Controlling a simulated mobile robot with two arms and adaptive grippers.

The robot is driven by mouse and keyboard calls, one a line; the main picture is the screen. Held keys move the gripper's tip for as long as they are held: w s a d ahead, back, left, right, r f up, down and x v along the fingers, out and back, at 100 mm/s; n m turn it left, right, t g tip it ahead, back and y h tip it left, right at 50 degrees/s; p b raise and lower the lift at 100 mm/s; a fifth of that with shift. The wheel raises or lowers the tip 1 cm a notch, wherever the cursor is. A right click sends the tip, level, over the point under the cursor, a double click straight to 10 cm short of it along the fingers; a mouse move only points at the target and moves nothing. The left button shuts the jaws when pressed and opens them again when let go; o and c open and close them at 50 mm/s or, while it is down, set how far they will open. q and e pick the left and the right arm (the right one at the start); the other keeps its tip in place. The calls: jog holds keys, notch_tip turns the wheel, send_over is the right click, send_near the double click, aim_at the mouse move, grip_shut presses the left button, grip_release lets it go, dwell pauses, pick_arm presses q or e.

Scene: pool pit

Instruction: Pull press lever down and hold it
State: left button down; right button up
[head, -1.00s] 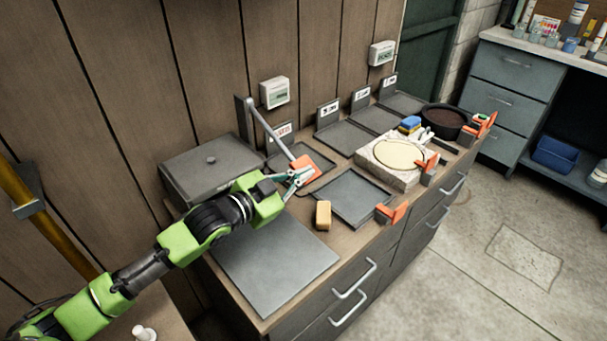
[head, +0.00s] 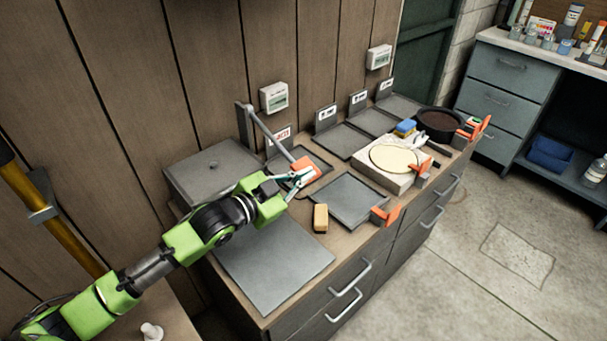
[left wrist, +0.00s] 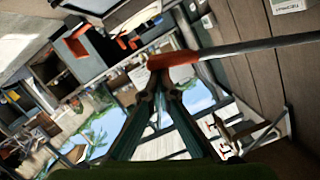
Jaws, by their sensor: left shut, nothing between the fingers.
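The press lever (head: 270,135) is a grey bar that slopes from an upright post down to an orange handle (head: 304,165). My left gripper (head: 303,177) is at the handle's near, lower side, with its fingers shut and nothing between them. In the left wrist view the shut fingertips (left wrist: 160,88) lie just below the orange handle (left wrist: 174,60), and the lever bar (left wrist: 255,46) runs off to the right. I cannot tell for certain whether the fingers touch the handle. My right gripper is not in view.
On the cabinet are a grey plate (head: 275,265), a grey box (head: 212,168), a tan block (head: 320,218), an empty tray (head: 347,200) and a pale block with a round top (head: 375,172). Orange clamps (head: 386,214) line the front edge. Open floor lies at right.

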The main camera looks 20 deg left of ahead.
pick_arm(q)
jog(key=r+b+v, duration=0.1)
jog(key=b+v, duration=0.1)
jog(key=v, duration=0.8)
jog(key=shift+d+r, duration=0.25)
jog(key=shift+r, duration=0.05)
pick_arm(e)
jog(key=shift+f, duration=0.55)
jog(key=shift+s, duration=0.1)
